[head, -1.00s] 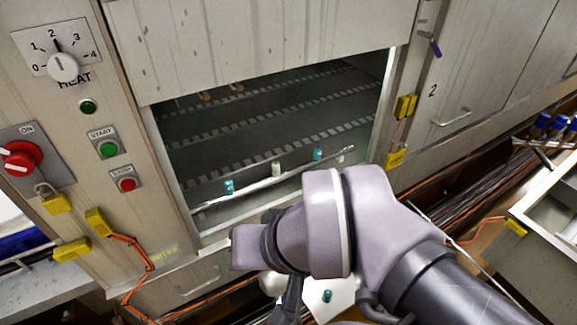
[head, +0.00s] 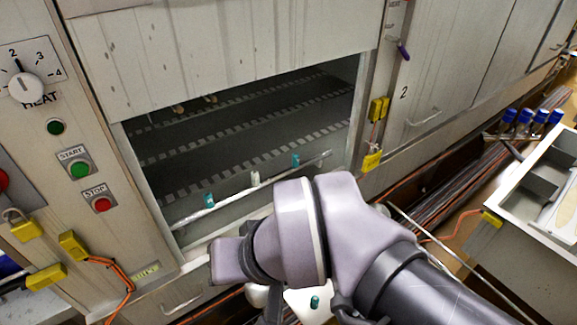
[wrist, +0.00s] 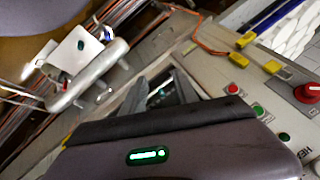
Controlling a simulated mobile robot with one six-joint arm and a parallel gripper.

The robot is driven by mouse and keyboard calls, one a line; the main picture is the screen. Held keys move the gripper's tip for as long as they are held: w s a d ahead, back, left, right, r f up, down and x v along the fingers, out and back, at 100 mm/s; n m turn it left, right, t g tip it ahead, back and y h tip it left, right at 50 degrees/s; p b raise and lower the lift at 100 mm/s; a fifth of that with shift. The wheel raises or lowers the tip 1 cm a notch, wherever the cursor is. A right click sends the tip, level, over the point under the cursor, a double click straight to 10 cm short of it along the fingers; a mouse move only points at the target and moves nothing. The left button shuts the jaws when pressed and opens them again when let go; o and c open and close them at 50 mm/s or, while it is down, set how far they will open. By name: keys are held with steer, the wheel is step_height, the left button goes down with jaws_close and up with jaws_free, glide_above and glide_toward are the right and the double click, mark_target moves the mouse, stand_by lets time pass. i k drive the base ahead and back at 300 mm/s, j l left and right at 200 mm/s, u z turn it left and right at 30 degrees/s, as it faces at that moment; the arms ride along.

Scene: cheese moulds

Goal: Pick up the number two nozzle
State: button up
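No visible mark on any nozzle reads two. On the pale bar (head: 231,193) across the machine's opening sit a teal nozzle (head: 208,200) at the left, a white nozzle (head: 255,178) in the middle and a teal nozzle (head: 295,160) at the right. Another small teal piece (head: 314,302) rests on a white plate (head: 297,296) at the bottom of the head view; it also shows in the wrist view (wrist: 81,45). My gripper (head: 272,306) is partly seen at the head view's bottom edge, below the bar.
A half-raised panel (head: 220,50) hangs above the dark opening. A control panel with a start button (head: 79,170) stands to the left. The closed door marked 2 (head: 450,80) and a tray (head: 548,180) are at the right. Orange cables (head: 460,222) run low.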

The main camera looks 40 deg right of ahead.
mark_target(254, 174)
steer(key=l+z, duration=0.1)
steer(key=l, duration=0.35)
steer(key=l+z, duration=0.15)
steer(key=l, duration=0.35)
steer(key=i+l+z, duration=0.1)
steer(key=l, duration=0.35)
steer(key=i+l+z, duration=0.15)
steer(key=l, duration=0.3)
